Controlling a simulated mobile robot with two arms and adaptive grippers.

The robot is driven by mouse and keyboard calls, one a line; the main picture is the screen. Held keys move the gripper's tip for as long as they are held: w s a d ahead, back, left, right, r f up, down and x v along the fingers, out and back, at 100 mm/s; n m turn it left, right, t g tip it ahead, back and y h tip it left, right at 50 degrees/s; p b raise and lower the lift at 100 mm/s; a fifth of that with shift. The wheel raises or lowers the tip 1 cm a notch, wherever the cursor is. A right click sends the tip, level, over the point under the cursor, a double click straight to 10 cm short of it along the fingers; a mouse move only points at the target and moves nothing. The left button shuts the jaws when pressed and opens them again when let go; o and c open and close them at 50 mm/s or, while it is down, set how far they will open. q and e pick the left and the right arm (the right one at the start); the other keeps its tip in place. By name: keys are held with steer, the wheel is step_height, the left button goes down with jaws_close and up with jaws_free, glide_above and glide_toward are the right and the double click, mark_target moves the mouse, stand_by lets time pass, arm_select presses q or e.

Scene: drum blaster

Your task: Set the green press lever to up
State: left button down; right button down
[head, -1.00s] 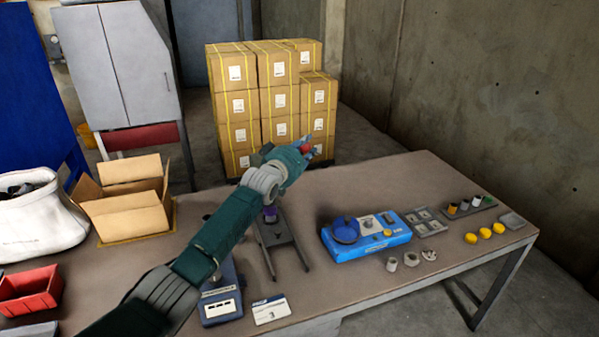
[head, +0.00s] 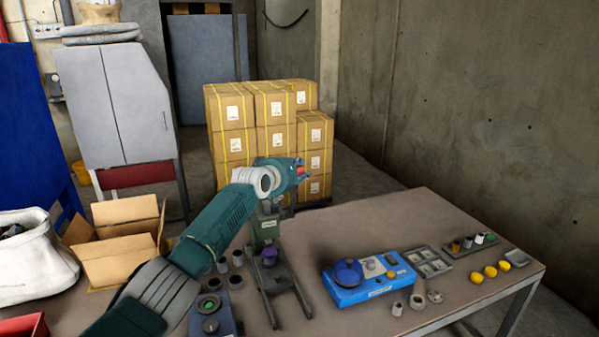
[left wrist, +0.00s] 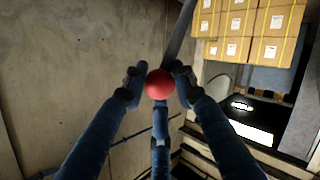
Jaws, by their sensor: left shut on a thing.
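There a dark bar (left wrist: 180,35) runs up from the knob. My left gripper (head: 302,170) is shut on the red knob, above the press and to its right. In the left wrist view its fingers (left wrist: 158,82) close around the ball. The right gripper is not in view.
A purple-topped piece (head: 269,256) sits in front of the press. A blue box (head: 362,288) and small parts lie to the right. An open carton (head: 115,258) is at left. Stacked boxes (head: 232,143) stand behind the table.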

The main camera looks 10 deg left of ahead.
arm_select(q)
steer(key=c, duration=1.7)
jaws_free()
steer(key=shift+w+a+r, duration=0.1)
steer(key=shift+r, duration=0.3)
steer(key=o, duration=0.3)
steer(key=shift+f, duration=0.1)
steer(key=shift+w+a+f, duration=0.1)
steer(key=shift+w+f, duration=0.05)
steer(key=shift+f, duration=0.05)
steer(key=shift+s+r, duration=0.1)
steer(key=shift+s, duration=0.5)
steer(key=v, duration=1)
steer(key=shift+s+a+r, duration=0.15)
steer(key=shift+s+a, duration=0.05)
steer(key=shift+s, duration=0.15)
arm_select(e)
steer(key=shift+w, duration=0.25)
